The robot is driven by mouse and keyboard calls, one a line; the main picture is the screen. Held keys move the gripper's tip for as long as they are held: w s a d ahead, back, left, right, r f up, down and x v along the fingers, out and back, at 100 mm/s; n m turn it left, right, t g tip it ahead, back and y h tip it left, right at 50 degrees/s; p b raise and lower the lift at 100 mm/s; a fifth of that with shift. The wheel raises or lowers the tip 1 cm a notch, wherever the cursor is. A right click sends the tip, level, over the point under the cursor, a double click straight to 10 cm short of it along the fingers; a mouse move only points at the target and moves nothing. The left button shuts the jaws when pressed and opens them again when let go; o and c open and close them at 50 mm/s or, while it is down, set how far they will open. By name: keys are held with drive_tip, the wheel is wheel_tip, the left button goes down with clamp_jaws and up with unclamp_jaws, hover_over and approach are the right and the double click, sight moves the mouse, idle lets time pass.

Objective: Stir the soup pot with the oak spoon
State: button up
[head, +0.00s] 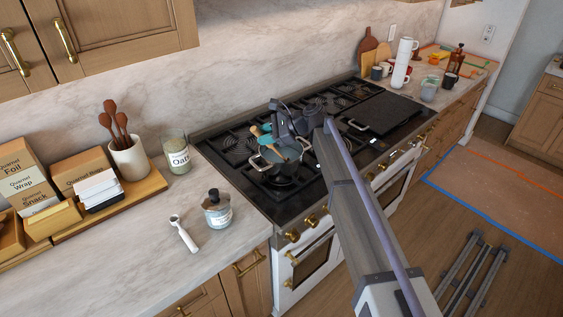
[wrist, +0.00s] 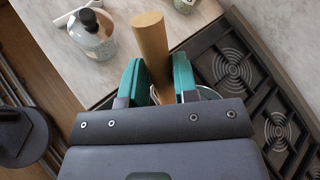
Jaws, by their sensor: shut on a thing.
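The soup pot (head: 281,170) is dark grey with light loop handles and stands on the near left part of the black cooktop. My gripper (head: 267,143) is over the pot, its teal fingers pointing down. It is shut on the oak spoon (head: 256,131), whose pale wooden handle end sticks out beside the fingers. In the wrist view the round spoon handle (wrist: 151,42) passes between the two teal fingers of the gripper (wrist: 158,82). The lower end of the spoon and most of the pot's inside are hidden by my gripper.
A griddle plate (head: 384,114) covers the cooktop's right part. Mugs and boards stand farther right.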

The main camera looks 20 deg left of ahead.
drive_tip(key=shift+w+d, duration=0.15)
drive_tip(key=shift+w, duration=1.45)
drive_tip(key=shift+w+a, duration=0.95)
drive_tip(key=shift+w, duration=0.15)
drive_tip(key=s, duration=0.1)
drive_tip(key=s+a, duration=0.2)
drive_tip(key=shift+s+r+p, duration=0.4)
drive_tip(key=s+a+r+p, duration=0.3)
drive_tip(key=s+r+p, duration=0.2)
drive_tip(key=r+p, duration=0.4)
drive_tip(key=shift+s, duration=0.35)
